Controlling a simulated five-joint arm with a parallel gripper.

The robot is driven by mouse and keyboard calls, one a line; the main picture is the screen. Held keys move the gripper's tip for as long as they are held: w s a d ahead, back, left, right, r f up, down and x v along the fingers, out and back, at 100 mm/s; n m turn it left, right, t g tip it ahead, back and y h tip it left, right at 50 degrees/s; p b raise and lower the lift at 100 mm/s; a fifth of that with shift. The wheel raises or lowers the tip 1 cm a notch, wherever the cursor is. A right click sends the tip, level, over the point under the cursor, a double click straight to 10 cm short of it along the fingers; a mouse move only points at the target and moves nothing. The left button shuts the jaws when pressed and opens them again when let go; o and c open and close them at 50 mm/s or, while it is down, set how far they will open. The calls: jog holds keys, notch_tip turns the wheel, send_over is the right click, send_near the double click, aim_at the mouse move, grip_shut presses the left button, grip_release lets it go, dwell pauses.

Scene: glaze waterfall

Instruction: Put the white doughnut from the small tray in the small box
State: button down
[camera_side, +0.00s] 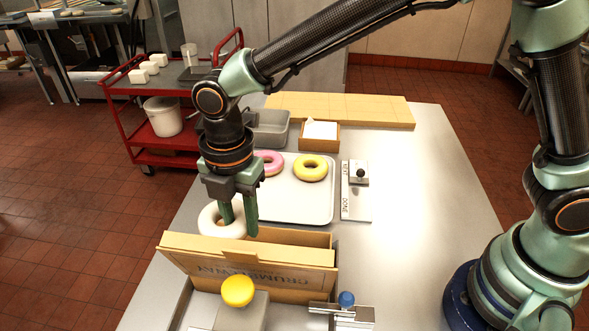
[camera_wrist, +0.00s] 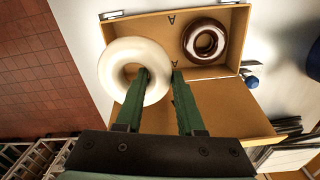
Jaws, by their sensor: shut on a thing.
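The white doughnut (camera_side: 208,224) is held by my gripper (camera_side: 239,226) above the left end of the small box. In the wrist view, one finger of my gripper (camera_wrist: 161,73) is in the hole of the doughnut (camera_wrist: 111,72) and the other is outside its right side. The small cardboard box (camera_side: 250,266) is open, with a printed panel facing the side camera. In the wrist view the doughnut overlaps the left edge of the box (camera_wrist: 165,26). A dark chocolate doughnut (camera_wrist: 190,40) lies inside it. The small white tray (camera_side: 300,208) holds a pink doughnut (camera_side: 271,160) and a yellow doughnut (camera_side: 311,166).
A switch plate (camera_side: 356,199) lies right of the tray. A yellow button (camera_side: 238,290) and a blue knob (camera_side: 346,299) stand in front of the box. A grey metal pan (camera_side: 268,128) and a small wooden box (camera_side: 319,137) are behind. The table's right side is clear.

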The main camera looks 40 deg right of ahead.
notch_tip(320, 180, down, 11)
jog(key=shift+f, duration=0.15)
dwell(0.4)
jog(key=shift+f, duration=0.1)
jog(key=c, duration=0.5)
grip_release()
notch_tip(320, 180, up, 12)
jog(key=shift+f, duration=0.1)
jog(key=w+d+r+m+t, duration=0.1)
jog(key=w+d+r+m, duration=0.1)
jog(key=d+r+m, duration=0.4)
jog(key=s+d+r+m+t, duration=0.1)
jog(key=s+d+r+m, duration=0.1)
jog(key=d+m, duration=0.4)
jog(key=s+d+r+m+t, duration=0.2)
jog(key=d+m, duration=0.4)
jog(key=d, duration=0.3)
jog(key=s+d+r+m+t, duration=0.1)
jog(key=s+d+r+m, duration=0.1)
jog(key=d+m, duration=0.4)
jog(key=shift+s+d+r+m+t, duration=0.1)
jog(key=shift+s+d+m+t, duration=0.2)
jog(key=shift+s+d, duration=0.55)
